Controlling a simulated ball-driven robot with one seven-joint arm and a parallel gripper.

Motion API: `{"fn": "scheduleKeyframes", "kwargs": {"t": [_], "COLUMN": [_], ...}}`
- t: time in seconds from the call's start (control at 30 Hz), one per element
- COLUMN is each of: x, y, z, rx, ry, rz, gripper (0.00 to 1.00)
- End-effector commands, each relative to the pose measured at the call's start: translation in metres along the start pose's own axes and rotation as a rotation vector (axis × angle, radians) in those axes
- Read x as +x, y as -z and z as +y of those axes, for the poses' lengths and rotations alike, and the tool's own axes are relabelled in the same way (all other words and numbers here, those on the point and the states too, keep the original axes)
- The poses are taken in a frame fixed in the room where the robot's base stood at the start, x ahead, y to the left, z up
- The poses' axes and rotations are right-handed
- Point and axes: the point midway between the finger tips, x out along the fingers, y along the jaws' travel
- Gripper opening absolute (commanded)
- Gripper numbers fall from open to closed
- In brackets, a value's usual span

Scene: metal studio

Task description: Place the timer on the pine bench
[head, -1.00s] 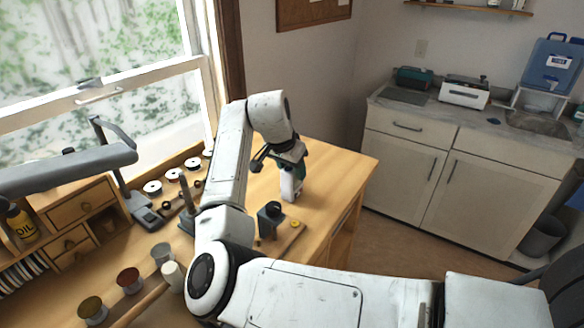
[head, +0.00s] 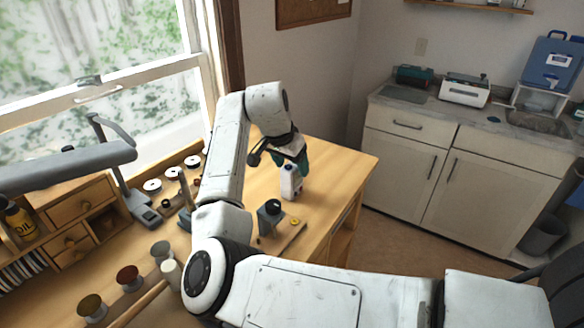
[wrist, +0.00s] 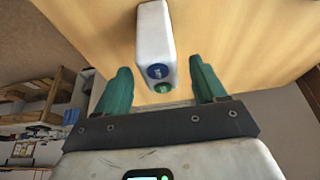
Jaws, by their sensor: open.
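The timer, a small white upright block (head: 291,181) with a blue round mark and a green button, stands on the pine bench (head: 335,172) near its far right part. In the wrist view the timer (wrist: 153,40) shows just beyond and between my fingertips, apart from both. My gripper (wrist: 163,80) has teal fingers, spread open and empty. In the head view my gripper (head: 300,163) is right behind and above the timer, partly hidden by my wrist.
A small board (head: 285,238) with a dark block (head: 269,213) and a yellow knob lies nearer on the bench. Spools (head: 152,185), cups (head: 128,278) and a grey lamp (head: 110,155) stand at the left. The bench around the timer is clear.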

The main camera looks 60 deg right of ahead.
Motion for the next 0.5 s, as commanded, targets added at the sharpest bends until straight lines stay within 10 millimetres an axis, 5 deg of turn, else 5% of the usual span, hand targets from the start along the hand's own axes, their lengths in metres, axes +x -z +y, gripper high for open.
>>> {"fn": "scheduleKeyframes", "kwargs": {"t": [0.5], "x": [-0.093], "y": [0.000], "z": [0.000], "rx": [0.001], "ry": [0.002], "rz": [0.000], "gripper": [0.70]}}
